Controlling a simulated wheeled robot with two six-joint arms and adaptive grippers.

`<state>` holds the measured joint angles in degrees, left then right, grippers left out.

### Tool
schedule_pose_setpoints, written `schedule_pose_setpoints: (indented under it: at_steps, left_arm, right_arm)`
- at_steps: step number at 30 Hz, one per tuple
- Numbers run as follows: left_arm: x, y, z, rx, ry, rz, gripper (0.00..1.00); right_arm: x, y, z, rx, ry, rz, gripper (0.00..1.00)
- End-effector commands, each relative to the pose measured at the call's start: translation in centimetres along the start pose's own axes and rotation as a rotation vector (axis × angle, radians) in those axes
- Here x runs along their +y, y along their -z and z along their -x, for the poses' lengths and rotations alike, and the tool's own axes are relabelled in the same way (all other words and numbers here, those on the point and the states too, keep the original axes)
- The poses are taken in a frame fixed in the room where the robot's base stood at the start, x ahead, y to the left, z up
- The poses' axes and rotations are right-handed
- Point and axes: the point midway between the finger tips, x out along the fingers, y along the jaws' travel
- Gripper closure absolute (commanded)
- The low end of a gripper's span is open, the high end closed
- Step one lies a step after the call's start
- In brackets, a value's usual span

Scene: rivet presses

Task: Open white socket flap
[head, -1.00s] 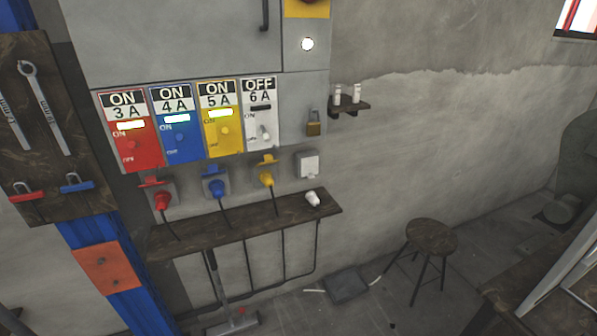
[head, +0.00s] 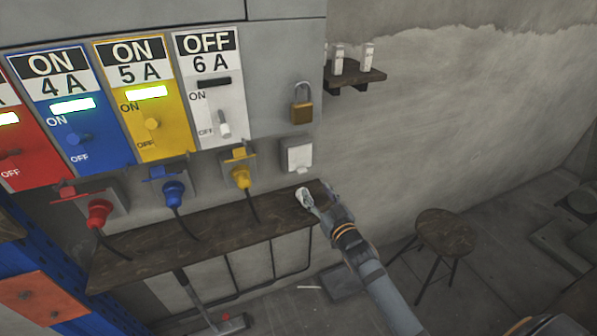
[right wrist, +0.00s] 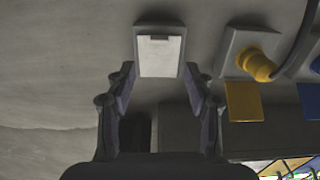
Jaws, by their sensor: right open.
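The white socket (head: 298,154) is on the wall below the 6 A panel, right of the yellow socket. Its white flap (right wrist: 160,56) is closed, and a small tab shows at one edge. My right gripper (head: 320,194) is just below the socket, in front of the shelf end. In the right wrist view its fingers (right wrist: 159,72) are open and spread to either side of the flap, with nothing between them. I cannot tell whether they touch it. The white plug (head: 305,198) lies on the shelf, partly hidden by the gripper. My left gripper is not in view.
The yellow (head: 241,176), blue (head: 174,192) and red (head: 99,213) plugs sit in their sockets to the left, with cables hanging down. The wooden shelf (head: 215,230) runs below. A padlock (head: 301,105) hangs above the white socket. A stool (head: 445,231) stands at the right.

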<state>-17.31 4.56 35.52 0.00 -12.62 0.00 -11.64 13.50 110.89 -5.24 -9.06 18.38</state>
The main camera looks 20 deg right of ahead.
Motion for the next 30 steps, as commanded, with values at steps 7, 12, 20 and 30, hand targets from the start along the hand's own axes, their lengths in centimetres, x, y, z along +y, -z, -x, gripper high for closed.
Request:
schedule_pose_setpoints:
  at_steps: [7,12,20,30]
  left_arm:
    - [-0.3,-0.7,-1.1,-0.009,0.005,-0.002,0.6]
    - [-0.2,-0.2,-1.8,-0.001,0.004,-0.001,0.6]
    - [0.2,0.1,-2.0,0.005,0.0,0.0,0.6]
    - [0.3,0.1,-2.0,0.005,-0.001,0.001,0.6]
  right_arm:
    - [0.0,-0.1,-4.8,0.003,-0.001,-0.004,0.47]
    - [0.0,-0.1,-8.0,0.002,0.0,-0.002,0.47]
    - [0.0,-0.1,-10.0,-0.001,0.0,-0.001,0.47]
    - [0.0,-0.1,-10.0,-0.002,0.0,0.0,0.65]
